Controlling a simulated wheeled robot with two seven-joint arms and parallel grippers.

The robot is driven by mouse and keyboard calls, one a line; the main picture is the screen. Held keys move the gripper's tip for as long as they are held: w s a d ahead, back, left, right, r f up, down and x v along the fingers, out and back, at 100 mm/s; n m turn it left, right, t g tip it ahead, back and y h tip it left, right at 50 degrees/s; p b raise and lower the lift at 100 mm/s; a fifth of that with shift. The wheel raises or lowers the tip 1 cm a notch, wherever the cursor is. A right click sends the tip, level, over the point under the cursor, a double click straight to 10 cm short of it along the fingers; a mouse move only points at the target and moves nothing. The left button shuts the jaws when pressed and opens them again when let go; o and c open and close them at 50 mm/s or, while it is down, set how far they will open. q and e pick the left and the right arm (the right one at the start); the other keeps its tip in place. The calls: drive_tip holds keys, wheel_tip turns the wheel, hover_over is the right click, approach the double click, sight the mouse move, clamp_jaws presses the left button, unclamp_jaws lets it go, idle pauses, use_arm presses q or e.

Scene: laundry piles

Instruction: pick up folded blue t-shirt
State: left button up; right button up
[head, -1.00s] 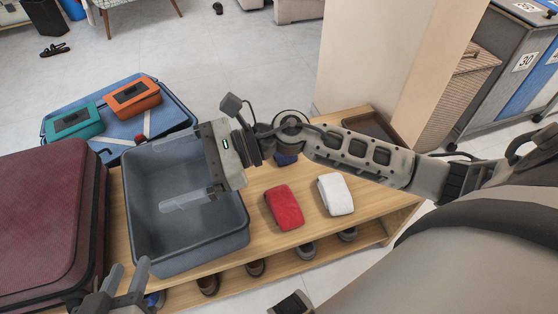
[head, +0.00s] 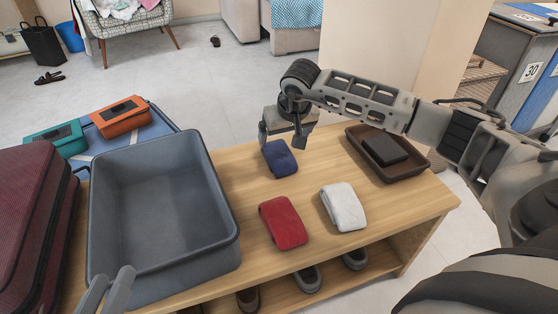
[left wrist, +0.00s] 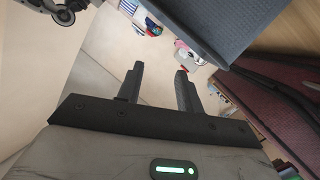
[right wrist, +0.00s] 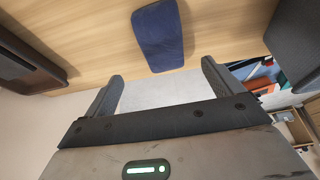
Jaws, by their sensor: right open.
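The folded blue t-shirt (head: 279,158) lies on the wooden bench top, behind the folded red cloth. My right gripper (head: 281,140) is just above and behind it, with its fingers pointing down. In the right wrist view the blue t-shirt (right wrist: 158,36) lies ahead of the open, empty fingers of the right gripper (right wrist: 160,82), apart from them. My left gripper (head: 112,285) is at the lower left, by the near side of the grey bin. In the left wrist view the left gripper (left wrist: 158,80) has its fingers apart with nothing between them.
A red folded cloth (head: 283,222) and a white one (head: 343,206) lie on the bench (head: 330,262). The empty grey bin (head: 228,222) stands left of them. A brown tray (head: 418,173) with a dark item is at the right. A maroon suitcase (head: 35,225) is at far left.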

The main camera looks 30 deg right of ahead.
sight(279, 150)
drive_tip(key=shift+x, duration=0.8)
drive_tip(key=shift+w+f+b, duration=0.1)
drive_tip(key=shift+f+b, duration=0.2)
drive_tip(key=shift+b, duration=0.05)
drive_tip(key=x, duration=0.1)
drive_tip(key=b+x, duration=0.2)
drive_tip(key=shift+w+a+f, duration=0.1)
drive_tip(key=shift+a+f, duration=0.15)
drive_tip(key=shift+f, duration=0.15)
drive_tip(key=shift+w+d+f, duration=0.1)
drive_tip(key=shift+w+f, duration=0.15)
drive_tip(key=shift+f, duration=0.1)
use_arm(q)
drive_tip(key=r+t, duration=0.1)
drive_tip(key=w+r+t+h, duration=0.1)
drive_tip(key=r, duration=0.1)
drive_tip(key=shift+w+a+m, duration=0.1)
drive_tip(key=shift+w+m, duration=0.1)
drive_tip(key=shift+m, duration=0.2)
use_arm(e)
drive_tip(key=c, duration=1.2)
